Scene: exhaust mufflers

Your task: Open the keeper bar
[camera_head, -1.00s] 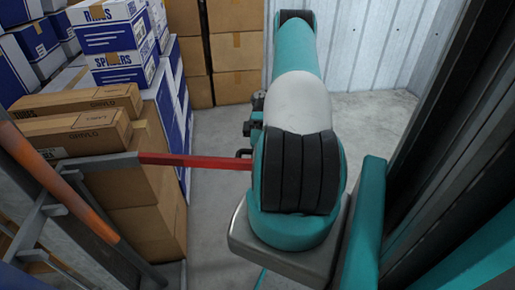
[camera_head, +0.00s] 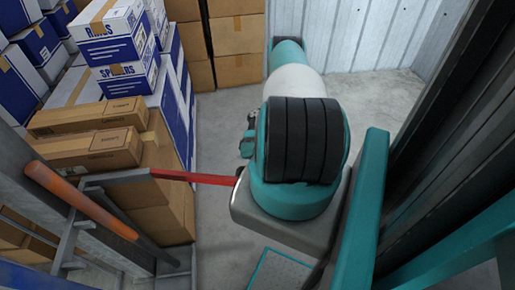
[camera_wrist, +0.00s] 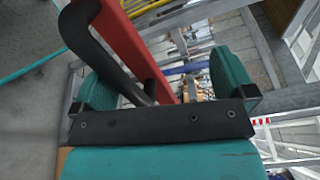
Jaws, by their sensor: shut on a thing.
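The keeper bar, a red bar (camera_head: 195,177), runs from a grey metal frame on the left rightward until my arm covers it in the head view. In the wrist view the red bar (camera_wrist: 130,42) slants down between the two teal fingers of my gripper (camera_wrist: 165,85). A black curved handle (camera_wrist: 88,38) runs beside the bar and down to the jaws. My gripper is shut on this handle; the exact contact is partly hidden by the dark plate.
A grey frame (camera_head: 118,178) with an orange rail (camera_head: 80,200) stands at the left. Brown and blue-white cartons (camera_head: 120,75) are stacked behind it. More brown cartons (camera_head: 237,38) stand by the corrugated wall. Grey floor (camera_head: 225,120) is clear between the cartons and my arm.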

